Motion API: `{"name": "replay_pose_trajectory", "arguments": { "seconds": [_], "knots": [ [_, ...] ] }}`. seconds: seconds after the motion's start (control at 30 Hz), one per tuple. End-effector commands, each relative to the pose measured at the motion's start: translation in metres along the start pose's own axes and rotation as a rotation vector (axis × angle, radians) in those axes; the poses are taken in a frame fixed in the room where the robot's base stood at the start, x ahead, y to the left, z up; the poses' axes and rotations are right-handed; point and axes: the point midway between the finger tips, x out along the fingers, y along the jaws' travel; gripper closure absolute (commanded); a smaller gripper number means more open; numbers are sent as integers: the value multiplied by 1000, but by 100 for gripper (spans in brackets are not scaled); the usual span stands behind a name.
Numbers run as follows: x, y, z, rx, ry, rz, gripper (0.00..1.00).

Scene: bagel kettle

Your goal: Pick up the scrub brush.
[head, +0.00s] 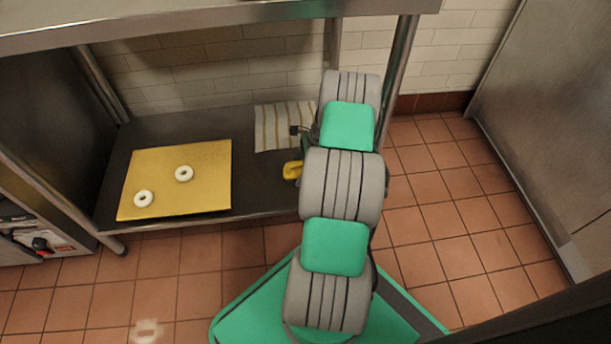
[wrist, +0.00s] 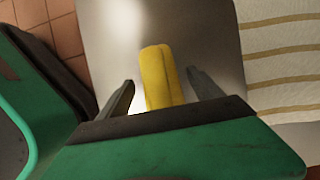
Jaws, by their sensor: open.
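The scrub brush (head: 291,170) shows as a small yellow piece on the dark lower shelf, partly hidden by my arm in the head view. In the wrist view the yellow brush (wrist: 158,75) lies between the two fingers of my gripper (wrist: 161,80), with its near end hidden behind the gripper body. The fingers are apart, with a visible gap on each side of the brush. I cannot tell how far above the shelf they are. In the head view my gripper is mostly hidden behind my arm.
A striped cloth (head: 282,127) lies on the shelf (head: 262,192) behind the brush. A yellow board (head: 205,165) with two white bagels (head: 184,174) is at left. A metal tabletop (head: 190,22) overhangs the shelf, and a table leg (head: 400,62) stands right of my arm.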

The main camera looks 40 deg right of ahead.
Motion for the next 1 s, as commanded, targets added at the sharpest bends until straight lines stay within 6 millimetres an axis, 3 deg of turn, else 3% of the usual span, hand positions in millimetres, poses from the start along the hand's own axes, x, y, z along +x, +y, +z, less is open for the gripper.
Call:
{"name": "replay_pose_trajectory", "arguments": {
  "seconds": [0.17,1.0],
  "knots": [
    [-2,-1,1,0,0,-2,26],
    [-2,0,1,-1,0,-1,94]
  ]
}}
